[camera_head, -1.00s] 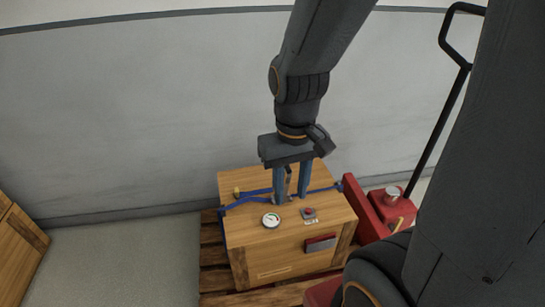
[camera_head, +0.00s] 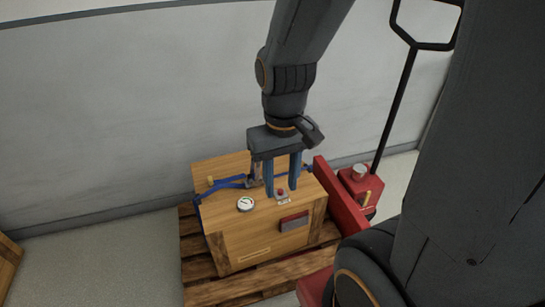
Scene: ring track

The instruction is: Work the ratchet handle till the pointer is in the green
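A wooden crate (camera_head: 222,250) stands below my gripper with a blue strap (camera_head: 225,184) across its top. The small ratchet handle (camera_head: 257,169) stands on the strap, just left of and partly behind my left finger. My gripper (camera_head: 282,192) points down over the crate top, its two blue fingers apart with a clear gap and nothing seen between them. A round white gauge (camera_head: 246,204) lies on the front part of the top, left of the fingers. Its pointer and colours are too small to read. A red button (camera_head: 281,193) shows by the fingertips.
The crate rests on a wooden pallet (camera_head: 218,291). A red pallet jack (camera_head: 360,188) with a tall black handle stands close on the right.

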